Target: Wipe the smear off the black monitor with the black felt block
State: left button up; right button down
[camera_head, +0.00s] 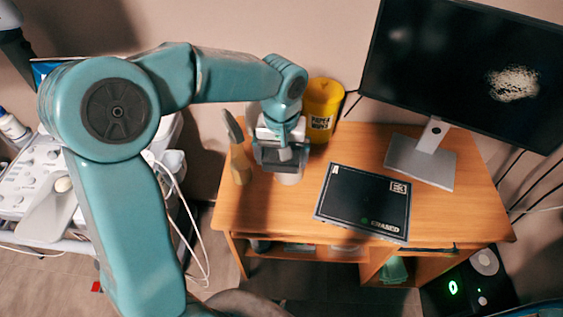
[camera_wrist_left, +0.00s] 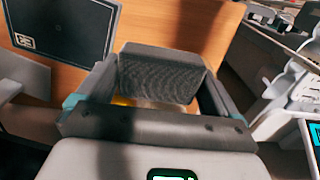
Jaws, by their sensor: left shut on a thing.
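The black monitor (camera_head: 450,60) stands on a grey stand at the back right of the desk in the head view. A pale, speckled smear (camera_head: 513,84) is on the right part of its screen. My left gripper (camera_head: 282,152) is over the left part of the desk, well left of the monitor. In the left wrist view it (camera_wrist_left: 160,92) is shut on the black felt block (camera_wrist_left: 160,72), whose ribbed dark face shows between the fingers. In the head view the block is mostly hidden by the gripper. My right gripper is out of view.
A flat black panel marked "ERASED" (camera_head: 365,200) lies on the wooden desk (camera_head: 290,222). A yellow paper wipes tub (camera_head: 322,105) stands behind the gripper. A tan upright object (camera_head: 239,160) stands close to its left. A white console (camera_head: 35,185) is at the left.

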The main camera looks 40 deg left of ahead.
pick_arm(q)
jog(key=shift+o, duration=1.2)
jog(key=shift+c, duration=0.7)
jog(key=w+d+f+m, duration=0.3)
jog(key=d+f+m, duration=0.2)
jog(key=d+m, duration=0.1)
jog(key=shift+w+d+f, duration=0.2)
jog(key=shift+d+f, duration=0.2)
jog(key=shift+d, duration=0.5)
